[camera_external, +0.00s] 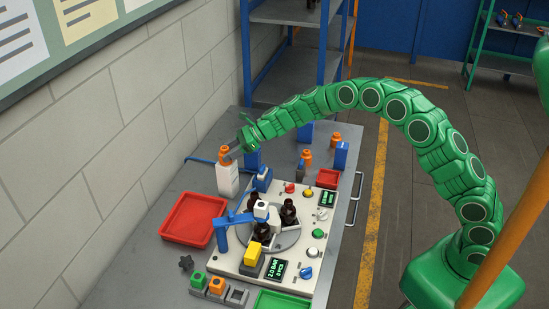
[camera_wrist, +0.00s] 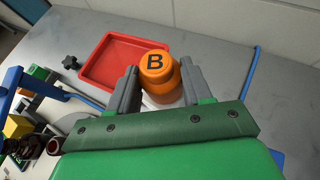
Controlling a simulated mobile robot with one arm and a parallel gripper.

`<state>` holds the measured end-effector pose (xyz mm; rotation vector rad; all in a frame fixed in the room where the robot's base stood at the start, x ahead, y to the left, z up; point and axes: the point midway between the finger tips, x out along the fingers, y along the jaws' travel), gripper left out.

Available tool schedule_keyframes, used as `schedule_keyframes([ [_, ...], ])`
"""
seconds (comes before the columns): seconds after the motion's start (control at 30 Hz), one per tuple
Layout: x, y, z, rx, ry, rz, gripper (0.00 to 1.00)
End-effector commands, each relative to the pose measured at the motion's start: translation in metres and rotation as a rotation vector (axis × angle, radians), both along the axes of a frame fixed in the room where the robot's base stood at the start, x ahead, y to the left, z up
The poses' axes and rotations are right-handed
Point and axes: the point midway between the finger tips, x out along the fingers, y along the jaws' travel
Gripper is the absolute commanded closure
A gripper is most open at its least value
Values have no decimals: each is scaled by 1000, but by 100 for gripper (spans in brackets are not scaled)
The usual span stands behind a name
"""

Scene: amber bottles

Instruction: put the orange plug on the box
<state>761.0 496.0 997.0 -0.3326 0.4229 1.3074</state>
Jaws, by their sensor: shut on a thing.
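The orange plug (camera_external: 225,151), with a black letter B on its top in the wrist view (camera_wrist: 157,64), stands upright between the fingers of my gripper (camera_external: 233,152). My gripper, also in the wrist view (camera_wrist: 158,88), is shut on the plug from two sides. A white box (camera_external: 227,180) is directly below the plug at the table's left side. A bit of white shows under the plug in the wrist view. The plug is at the box's top; I cannot tell whether it rests on it or hovers just above. The fingers partly hide the plug's lower part.
A red tray (camera_external: 192,220) lies in front of the box. A machine panel (camera_external: 278,240) with dark bottles, a blue arm and buttons stands right of it. Blue blocks (camera_external: 341,155) and another orange piece (camera_external: 307,157) stand behind. The wall is close on the left.

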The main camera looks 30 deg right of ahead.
Motion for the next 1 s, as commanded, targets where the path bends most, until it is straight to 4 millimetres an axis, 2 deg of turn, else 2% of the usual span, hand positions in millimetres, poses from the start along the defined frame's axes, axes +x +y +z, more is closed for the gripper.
schedule_keyframes([
  [0.13,0,0,-3,0,1,0,82],
  [0.17,0,0,-3,0,0,0,46],
  [0.3,0,0,-3,0,0,0,25],
  [0.67,0,0,1,0,-1,0,25],
  [1.0,-7,-33,19,0,0,-2,25],
])
